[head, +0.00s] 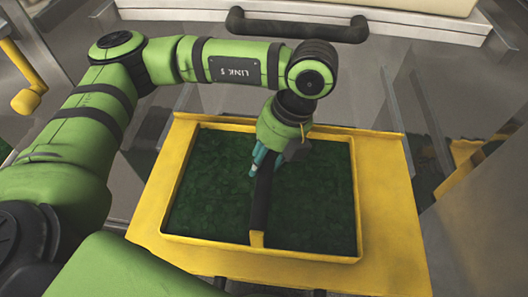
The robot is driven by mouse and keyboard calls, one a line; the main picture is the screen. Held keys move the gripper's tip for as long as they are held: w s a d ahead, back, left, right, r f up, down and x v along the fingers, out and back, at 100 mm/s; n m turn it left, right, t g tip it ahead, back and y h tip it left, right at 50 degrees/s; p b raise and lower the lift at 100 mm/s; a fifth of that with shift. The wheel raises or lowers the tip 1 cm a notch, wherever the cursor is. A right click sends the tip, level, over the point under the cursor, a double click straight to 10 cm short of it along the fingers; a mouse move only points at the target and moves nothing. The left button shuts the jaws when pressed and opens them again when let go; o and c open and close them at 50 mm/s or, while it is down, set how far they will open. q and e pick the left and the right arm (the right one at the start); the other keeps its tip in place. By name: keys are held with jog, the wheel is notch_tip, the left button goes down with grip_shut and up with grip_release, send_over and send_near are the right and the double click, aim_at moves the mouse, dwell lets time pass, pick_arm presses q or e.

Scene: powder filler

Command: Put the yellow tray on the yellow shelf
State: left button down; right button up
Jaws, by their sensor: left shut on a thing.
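The yellow tray (356,205) is in the middle of the head view, a rectangular yellow frame with dark green showing inside it. A black bar handle (261,205) runs across its middle. My left gripper (262,165) comes down from above and is shut on the handle near its far end; the fingers hide part of it. A wide flat yellow surface (388,215), probably the yellow shelf, shows around the frame. I cannot tell whether the frame touches it or hangs just above it. My right gripper is out of view.
A grey metal machine stands behind, with a thick black handle (297,27) at the top. A yellow lever (26,101) sticks out at the upper left. Metal posts and panels stand close on both sides, and yellow bars (465,165) show at the right.

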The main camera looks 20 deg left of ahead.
pick_arm(q)
jog(key=shift+w, duration=0.1)
jog(key=c, duration=0.8)
grip_release()
jog(key=shift+o, duration=0.4)
jog(key=shift+s+d+r, duration=0.1)
jog(key=shift+s+d, duration=0.05)
jog(key=shift+s, duration=0.3)
jog(key=shift+w+r, duration=0.15)
jog(key=shift+w, duration=0.1)
jog(key=s+b+v, duration=0.1)
jog(key=b+v, duration=0.1)
jog(key=v, duration=0.5)
jog(key=shift+w, duration=0.45)
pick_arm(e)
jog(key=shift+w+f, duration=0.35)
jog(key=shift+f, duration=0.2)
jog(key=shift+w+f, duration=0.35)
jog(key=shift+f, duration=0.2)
pick_arm(q)
jog(key=shift+r, duration=0.1)
